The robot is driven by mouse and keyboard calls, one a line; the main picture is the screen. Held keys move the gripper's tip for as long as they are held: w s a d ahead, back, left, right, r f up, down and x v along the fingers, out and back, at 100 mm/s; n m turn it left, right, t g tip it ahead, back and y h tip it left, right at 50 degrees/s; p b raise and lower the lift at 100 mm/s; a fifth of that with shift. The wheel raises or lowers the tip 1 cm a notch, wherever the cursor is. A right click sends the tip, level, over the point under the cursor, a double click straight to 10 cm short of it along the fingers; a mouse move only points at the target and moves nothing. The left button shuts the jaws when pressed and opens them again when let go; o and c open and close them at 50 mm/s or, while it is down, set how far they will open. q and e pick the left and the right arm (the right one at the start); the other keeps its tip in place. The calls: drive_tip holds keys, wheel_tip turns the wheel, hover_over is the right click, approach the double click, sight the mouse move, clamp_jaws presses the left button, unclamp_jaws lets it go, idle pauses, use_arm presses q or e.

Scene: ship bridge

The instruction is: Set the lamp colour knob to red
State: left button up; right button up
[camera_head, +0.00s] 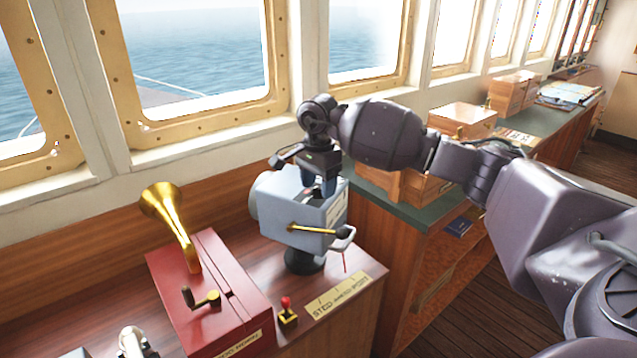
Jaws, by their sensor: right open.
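A grey-blue signal lamp (290,212) stands on a round black foot (304,260) on the wooden console. A brass lever (312,230) and a pale handle with a dark end (344,236) are on its near side. My right gripper (321,188) points down at the top of the lamp housing, near its right edge. Its jaws are open, with the fingers at the lamp top; whether they touch anything there is unclear. The colour knob cannot be made out and may be hidden by the gripper. My left gripper is not in view.
A red box (210,305) with a brass horn (170,215) and crank stands left of the lamp. A small red-topped lever (287,311) and a label plate (338,296) lie in front. Wooden boxes (462,120) stand on the green-topped counter behind my right arm. Windows line the back.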

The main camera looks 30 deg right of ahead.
drive_tip(key=shift+c, duration=0.5)
drive_tip(key=c, duration=0.8)
drive_tip(key=shift+c, duration=0.2)
drive_tip(key=shift+m, duration=0.3)
drive_tip(key=m, duration=0.5)
drive_tip(key=shift+m, duration=0.3)
drive_tip(key=m, duration=0.5)
drive_tip(key=shift+r, duration=0.1)
drive_tip(key=shift+m, duration=0.4)
drive_tip(key=o, duration=0.9)
